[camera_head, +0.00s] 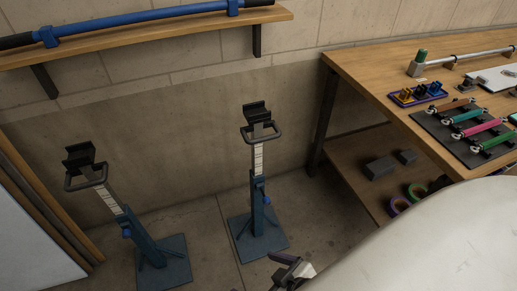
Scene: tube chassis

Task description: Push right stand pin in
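The right stand (257,157) is upright on the floor, with a white scale strip on its post, a blue lower tube and a black cradle on top. Its small blue pin (263,175) shows at the collar on the post; its depth of insertion is too small to tell. The left stand (115,205) is a similar one, with a blue pin (127,233). My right gripper (284,267) is at the bottom edge, below the right stand's base and apart from the pin; its fingers are partly cut off. My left gripper is out of view.
My white arm fills the bottom right. A wooden workbench (370,75) with tools and coloured rollers stands at right, with a lower shelf (345,165). A wall shelf (150,33) holds a blue tube. A panel (30,245) leans at left. Floor between the stands is clear.

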